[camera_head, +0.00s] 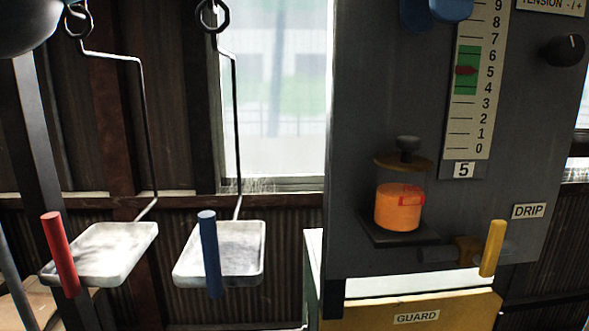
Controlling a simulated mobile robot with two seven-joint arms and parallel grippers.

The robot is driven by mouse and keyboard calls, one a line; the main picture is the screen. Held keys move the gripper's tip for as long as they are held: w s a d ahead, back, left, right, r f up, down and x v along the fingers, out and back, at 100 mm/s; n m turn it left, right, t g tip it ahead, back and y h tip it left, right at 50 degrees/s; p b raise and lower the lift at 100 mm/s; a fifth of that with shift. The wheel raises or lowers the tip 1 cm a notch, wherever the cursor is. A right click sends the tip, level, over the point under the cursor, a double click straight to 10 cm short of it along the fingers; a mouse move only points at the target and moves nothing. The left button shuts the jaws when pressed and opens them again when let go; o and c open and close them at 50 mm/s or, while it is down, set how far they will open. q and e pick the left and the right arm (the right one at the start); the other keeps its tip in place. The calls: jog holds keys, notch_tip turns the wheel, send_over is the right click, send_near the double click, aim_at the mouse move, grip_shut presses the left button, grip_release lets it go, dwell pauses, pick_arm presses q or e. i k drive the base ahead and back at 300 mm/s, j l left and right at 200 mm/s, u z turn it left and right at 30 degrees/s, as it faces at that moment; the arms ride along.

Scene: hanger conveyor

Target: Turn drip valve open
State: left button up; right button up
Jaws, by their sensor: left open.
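The drip valve has a yellow lever handle (493,248) at the lower right of the grey machine panel, below the DRIP label (529,211). The lever stands nearly upright with its top leaning slightly right. A brass-coloured valve body (466,249) is just left of it. A glass cup of orange liquid (398,207) sits on a dark bracket to the left. Two blue fingertips of my left gripper (433,12) show at the top edge in front of the panel. They are apart and empty, well above the lever; the rest is out of frame. My right gripper is not in view.
A tension scale (471,90) and a black knob (563,49) are on the panel. A yellow guard (415,312) is below. Two white trays (108,251) (240,232) hang from wire hangers at left, with a red rod (60,255) and a blue rod (209,255).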

aim_at(487, 264)
jog(key=k, duration=0.9)
